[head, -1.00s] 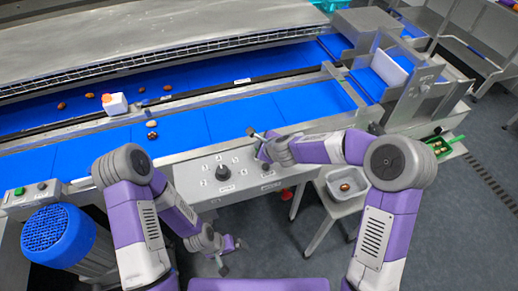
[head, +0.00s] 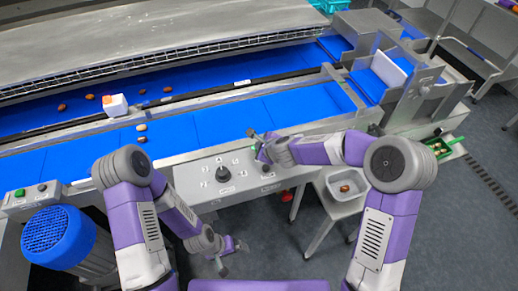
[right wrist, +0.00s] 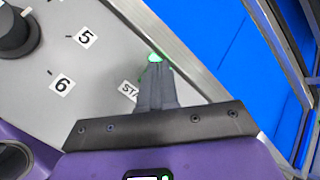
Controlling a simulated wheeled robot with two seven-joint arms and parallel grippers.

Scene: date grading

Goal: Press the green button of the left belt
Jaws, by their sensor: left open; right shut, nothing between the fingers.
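A green button (head: 19,193) sits on the control box at the far left of the head view, beside a dark knob. A second, lit green button (right wrist: 154,57) shows in the right wrist view, beside a partly hidden label reading "STA". My right gripper (head: 256,142) is shut and empty at the front panel; in the right wrist view its fingertips (right wrist: 156,70) overlap the lower edge of the lit button. I cannot tell whether they touch it. My left gripper (head: 232,257) is open and empty, low in front of the panel, away from both buttons.
The grey panel (head: 200,168) carries a black knob (head: 222,174) with numbered marks. A red button (head: 286,196) is at its lower edge. Blue belts (head: 215,122) run behind it, with several dates and a white box (head: 115,105). A blue motor (head: 58,232) stands at left.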

